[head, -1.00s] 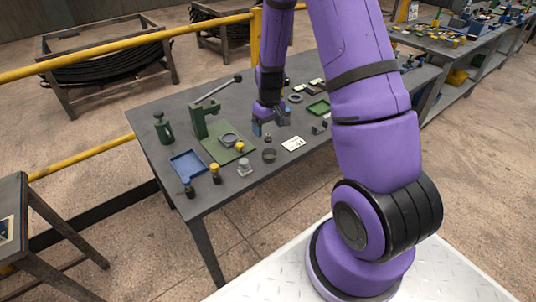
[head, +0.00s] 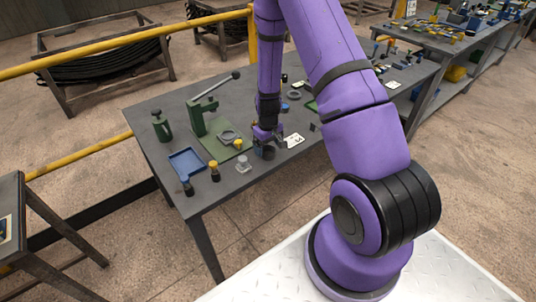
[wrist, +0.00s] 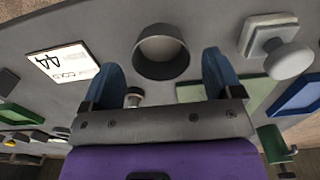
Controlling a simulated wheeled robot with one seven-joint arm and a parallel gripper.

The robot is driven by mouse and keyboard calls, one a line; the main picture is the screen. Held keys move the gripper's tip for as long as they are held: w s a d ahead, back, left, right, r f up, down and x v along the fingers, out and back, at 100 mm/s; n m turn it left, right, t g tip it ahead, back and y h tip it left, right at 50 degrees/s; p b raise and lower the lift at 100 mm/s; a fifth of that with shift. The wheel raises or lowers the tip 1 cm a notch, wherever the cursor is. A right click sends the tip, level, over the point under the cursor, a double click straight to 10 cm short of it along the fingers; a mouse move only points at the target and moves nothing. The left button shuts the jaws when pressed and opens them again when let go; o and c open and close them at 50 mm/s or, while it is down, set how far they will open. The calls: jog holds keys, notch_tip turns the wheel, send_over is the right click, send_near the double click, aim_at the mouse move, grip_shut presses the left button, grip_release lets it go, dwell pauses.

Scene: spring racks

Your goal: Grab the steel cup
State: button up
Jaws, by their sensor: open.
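The steel cup (wrist: 161,54) is a dark grey, round, open-topped cup standing on the table. In the wrist view it sits just ahead of the gap between the blue fingertips. My gripper (wrist: 160,72) is open and empty, with one finger on each side of the line to the cup. In the head view my gripper (head: 268,134) is low over the table, right at the cup (head: 267,153), and partly hides it. I cannot tell whether the fingers touch it.
A white card marked 44 (wrist: 62,62) lies left of the cup in the wrist view. A pale knobbed block (wrist: 276,42) stands to the right. A green plate with a lever press (head: 198,117) and a blue tray (head: 187,163) are nearby on the table.

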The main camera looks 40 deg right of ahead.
aim_at(268, 153)
jog(key=shift+f, duration=1.4)
jog(key=c, duration=1)
jog(key=shift+r, duration=0.15)
